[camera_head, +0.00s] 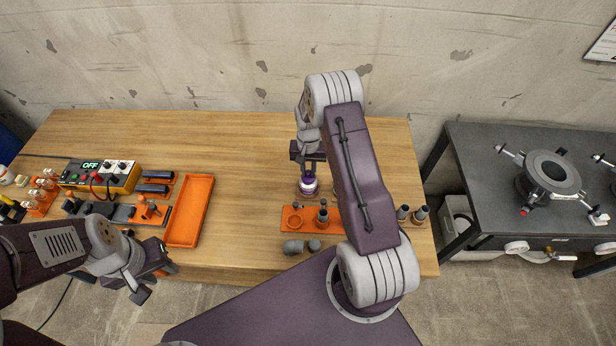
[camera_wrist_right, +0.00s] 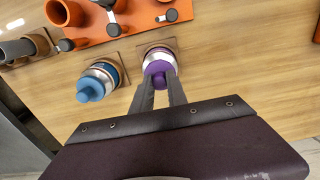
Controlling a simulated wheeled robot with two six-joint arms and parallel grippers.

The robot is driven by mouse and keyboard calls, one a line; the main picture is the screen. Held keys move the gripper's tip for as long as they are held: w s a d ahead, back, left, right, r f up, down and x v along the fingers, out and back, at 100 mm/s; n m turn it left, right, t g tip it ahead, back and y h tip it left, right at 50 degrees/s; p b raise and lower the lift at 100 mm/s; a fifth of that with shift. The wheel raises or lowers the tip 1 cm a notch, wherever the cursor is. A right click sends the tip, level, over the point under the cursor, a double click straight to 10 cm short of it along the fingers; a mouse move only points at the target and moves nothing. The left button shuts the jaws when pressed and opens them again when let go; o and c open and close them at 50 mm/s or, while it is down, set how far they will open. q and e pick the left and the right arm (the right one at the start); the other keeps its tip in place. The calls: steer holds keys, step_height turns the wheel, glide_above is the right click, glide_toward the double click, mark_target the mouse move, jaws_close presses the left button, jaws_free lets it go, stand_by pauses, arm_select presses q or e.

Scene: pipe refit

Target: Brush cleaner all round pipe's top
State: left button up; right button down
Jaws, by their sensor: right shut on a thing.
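A can with a purple cap (camera_head: 309,186) stands on the wooden table; it also shows in the right wrist view (camera_wrist_right: 158,63). My right gripper (camera_head: 308,158) is above it, its fingers shut on the purple cap, and the can sits on a small brown square. An orange holder (camera_head: 290,219) carries an upright grey pipe (camera_head: 322,215); my right arm hides part of that area. My left gripper (camera_head: 154,281) is open and empty near the table's front left edge.
A blue-capped can (camera_wrist_right: 98,82) stands beside the purple one. More grey pipes (camera_head: 420,214) stand at the right edge. An orange tray (camera_head: 190,212), a yellow powered box (camera_head: 100,175) and small parts fill the left. A dark table (camera_head: 480,150) with a clamp stands right.

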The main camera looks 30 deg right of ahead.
steer(key=shift+r+p, duration=2.75)
steer(key=shift+r, duration=1.1)
step_height(320, 180, up, 2)
steer(key=shift+p, duration=0.8)
